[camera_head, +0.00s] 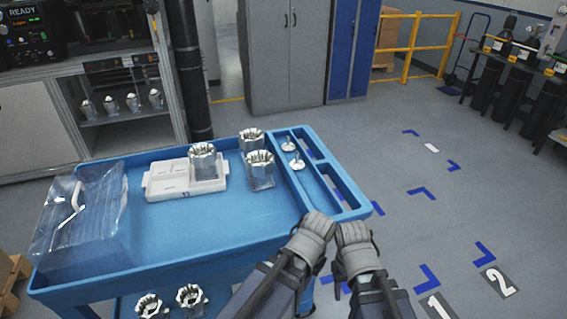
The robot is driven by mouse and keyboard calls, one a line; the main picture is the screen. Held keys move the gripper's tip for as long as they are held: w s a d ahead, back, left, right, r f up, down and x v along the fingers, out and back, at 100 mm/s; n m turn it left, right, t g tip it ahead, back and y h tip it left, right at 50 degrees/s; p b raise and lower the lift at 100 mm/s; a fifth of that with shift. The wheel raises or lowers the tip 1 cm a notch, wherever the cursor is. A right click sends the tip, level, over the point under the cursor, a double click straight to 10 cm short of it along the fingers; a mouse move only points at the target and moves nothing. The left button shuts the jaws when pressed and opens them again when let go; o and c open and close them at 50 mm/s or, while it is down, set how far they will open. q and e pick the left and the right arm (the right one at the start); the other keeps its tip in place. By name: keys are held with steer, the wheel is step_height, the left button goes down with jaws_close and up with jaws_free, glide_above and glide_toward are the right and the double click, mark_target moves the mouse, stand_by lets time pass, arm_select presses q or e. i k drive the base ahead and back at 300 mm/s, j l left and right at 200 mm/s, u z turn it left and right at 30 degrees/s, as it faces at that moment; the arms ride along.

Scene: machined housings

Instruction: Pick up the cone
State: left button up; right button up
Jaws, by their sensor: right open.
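Two small metal pieces with round bases and thin upright stems, which may be cones, stand in the narrow side compartment of the blue cart (215,226). The farther piece (289,146) is behind the nearer piece (297,163). My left gripper (313,232) is over the cart's near right corner, and I cannot tell if it is open. My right gripper (352,236) is open beside it, just past the cart's right edge. Both grippers are nearer to me than the small pieces and apart from them.
A crown-topped housing (203,163) sits in a white tray (160,189); two more housings (251,139) (260,170) stand to its right. A clear box (85,225) fills the cart's left end. More housings (190,298) are on the lower shelf. The cart's front middle is clear.

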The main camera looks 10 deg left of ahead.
mark_target(288, 146)
steer(key=i+l, duration=0.2)
steer(key=i+l+u, duration=0.15)
steer(key=l, duration=0.3)
steer(key=i+l, duration=0.3)
steer(key=i+l+u, duration=0.15)
steer(key=l, duration=0.25)
steer(key=i+l, duration=0.2)
steer(key=l, duration=0.15)
steer(key=i+l+u, duration=0.15)
steer(key=l, duration=0.2)
steer(key=i+l, duration=0.2)
steer(key=l, duration=0.2)
steer(key=i+l+u, duration=0.1)
steer(key=l, duration=0.3)
steer(key=i, duration=0.05)
